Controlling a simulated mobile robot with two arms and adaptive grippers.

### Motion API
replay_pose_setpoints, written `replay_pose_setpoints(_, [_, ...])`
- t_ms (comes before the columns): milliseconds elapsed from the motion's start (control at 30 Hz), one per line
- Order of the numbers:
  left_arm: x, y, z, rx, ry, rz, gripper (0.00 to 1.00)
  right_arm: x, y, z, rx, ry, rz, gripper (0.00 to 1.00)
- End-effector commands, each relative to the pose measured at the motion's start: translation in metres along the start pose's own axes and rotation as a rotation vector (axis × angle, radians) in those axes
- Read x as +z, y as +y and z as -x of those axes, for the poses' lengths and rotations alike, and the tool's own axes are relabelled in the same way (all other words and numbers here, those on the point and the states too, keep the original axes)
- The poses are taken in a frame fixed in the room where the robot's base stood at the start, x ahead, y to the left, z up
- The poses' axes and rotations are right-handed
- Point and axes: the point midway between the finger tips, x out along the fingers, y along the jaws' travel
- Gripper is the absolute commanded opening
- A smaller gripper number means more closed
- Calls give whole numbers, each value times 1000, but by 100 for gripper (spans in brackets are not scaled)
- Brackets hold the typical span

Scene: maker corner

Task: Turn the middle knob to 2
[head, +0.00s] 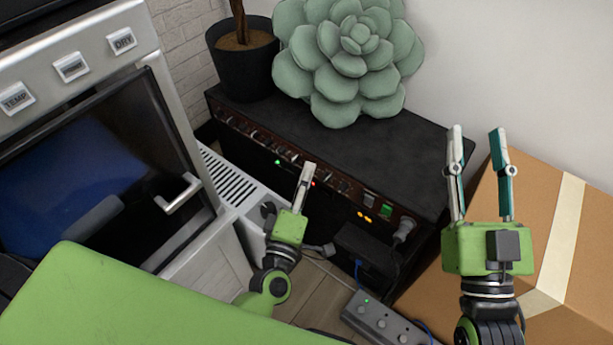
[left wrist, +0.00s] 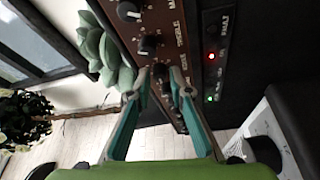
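A black amplifier (head: 345,150) with a row of knobs on a brown panel stands at the back. In the left wrist view the panel (left wrist: 165,25) carries dark knobs with pale tops, one label reading TREBLE. My left gripper (head: 309,168) is at the panel in the head view. In the left wrist view its two fingers (left wrist: 161,72) stand apart, one on each side of a knob (left wrist: 160,72) below the treble one. The fingers partly hide this knob, so its pointer is unclear. I cannot tell whether they touch it. My right gripper (head: 477,135) is open and empty, right of the amplifier.
A large succulent (head: 350,55) and a dark plant pot (head: 242,65) stand on the amplifier. An oven (head: 100,150) is at left, a cardboard box (head: 545,215) at right. A power strip (head: 385,320) and a black box (head: 365,250) with cables are below.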

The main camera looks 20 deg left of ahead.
Motion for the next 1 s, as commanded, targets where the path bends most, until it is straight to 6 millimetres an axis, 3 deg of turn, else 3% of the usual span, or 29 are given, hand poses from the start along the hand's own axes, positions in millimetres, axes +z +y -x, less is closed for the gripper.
replay_pose_setpoints(367, [1, -1, 6, -1, -3, -1, 20, 0, 0, 0, 0, 0, 0, 36])
replay_pose_setpoints(467, [1, -1, 19, -2, -4, -1, 20, 0, 0, 0, 0, 0, 0, 36])
replay_pose_setpoints(800, [1, -1, 90, -4, -4, -1, 20, 0, 0, 0, 0, 0, 0, 36])
replay_pose_setpoints(1000, [0, -1, 115, -1, -1, -2, 20, 0, 0, 0, 0, 1, 0, 36])
